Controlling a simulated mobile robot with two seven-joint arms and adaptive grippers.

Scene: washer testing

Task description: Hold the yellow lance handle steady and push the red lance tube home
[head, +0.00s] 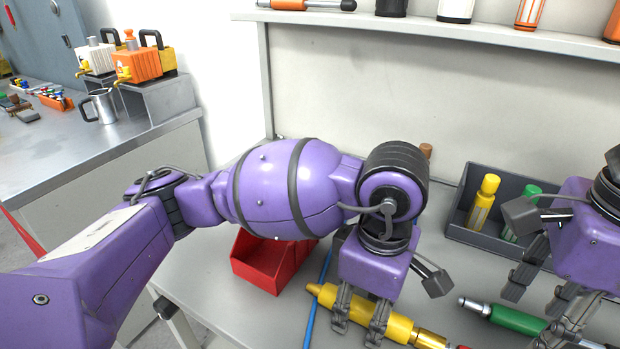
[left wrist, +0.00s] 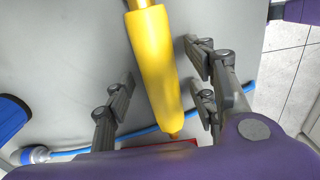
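The yellow lance handle (head: 368,315) lies on the bench at the lower middle, with a brass end toward the right. It also shows in the left wrist view (left wrist: 154,62). My left gripper (head: 360,322) is above it, one finger on each side. The left wrist view shows clear gaps between the handle and both fingers, so the gripper is open. My right gripper (head: 538,312) is at the right, fingers apart, over or beside a green handle (head: 515,320).
A red bin (head: 268,266) stands left of the yellow handle. A blue rod (head: 316,300) lies between them. A grey tray (head: 462,212) with yellow and green bottles stands behind. A shelf (head: 480,30) runs across the back. A steel side bench (head: 50,160) is at the left.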

